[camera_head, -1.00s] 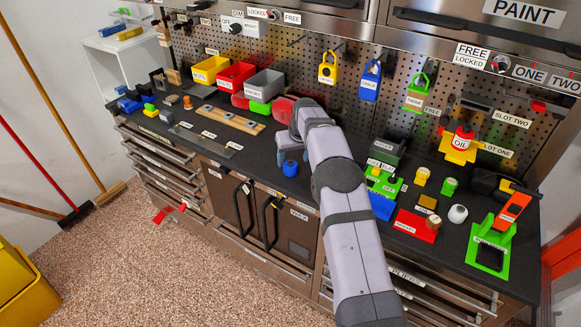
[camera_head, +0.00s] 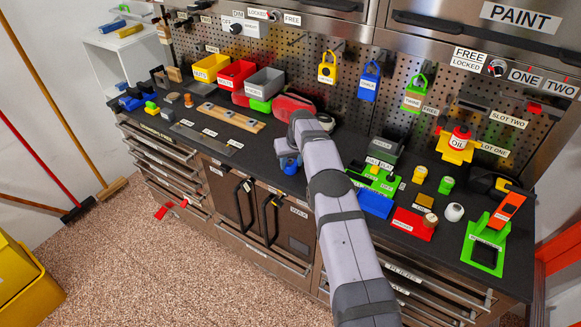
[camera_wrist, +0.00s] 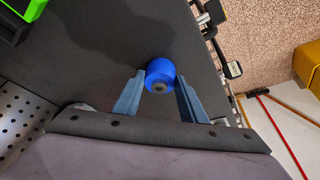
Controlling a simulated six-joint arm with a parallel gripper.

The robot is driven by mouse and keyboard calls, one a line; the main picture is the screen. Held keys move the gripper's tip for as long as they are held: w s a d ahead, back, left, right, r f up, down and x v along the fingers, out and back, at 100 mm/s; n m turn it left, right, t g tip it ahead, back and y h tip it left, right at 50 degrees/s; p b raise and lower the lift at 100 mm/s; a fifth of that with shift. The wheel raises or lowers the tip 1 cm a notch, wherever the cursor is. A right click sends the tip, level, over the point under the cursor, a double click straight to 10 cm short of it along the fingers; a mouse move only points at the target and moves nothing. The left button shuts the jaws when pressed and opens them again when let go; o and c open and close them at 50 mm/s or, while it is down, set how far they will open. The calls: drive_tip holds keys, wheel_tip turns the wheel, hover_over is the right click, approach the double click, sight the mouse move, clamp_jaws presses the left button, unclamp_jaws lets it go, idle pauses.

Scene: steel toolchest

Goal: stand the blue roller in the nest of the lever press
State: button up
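The blue roller (camera_head: 290,166) stands on the dark worktop, left of my arm. In the wrist view the roller (camera_wrist: 160,73) is between the tips of my gripper (camera_wrist: 161,80), with a finger close on each side. The fingers look spread about as wide as the roller, and I see no clear grip. In the head view my gripper (camera_head: 287,154) is low at the roller, partly hidden by my wrist. A green fixture with an orange lever, seemingly the lever press (camera_head: 505,230), stands at the right end of the worktop. A dark square recess shows in its base.
Yellow, red and grey bins (camera_head: 237,75) stand along the pegboard. A wooden strip (camera_head: 231,117) lies left of the roller. Right of my arm are a blue block (camera_head: 375,203), a red block (camera_head: 413,224), a white knob (camera_head: 454,212) and small yellow and green pieces.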

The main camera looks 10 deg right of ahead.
sight(291, 165)
drive_tip(key=shift+c, duration=0.7)
drive_tip(key=shift+r, duration=0.1)
drive_tip(key=shift+w+r+b, duration=0.1)
drive_tip(key=shift+r+b, duration=0.35)
drive_tip(key=shift+r, duration=0.1)
wheel_tip(291, 165, up, 9)
drive_tip(key=p, duration=0.1)
drive_tip(key=shift+f, duration=0.1)
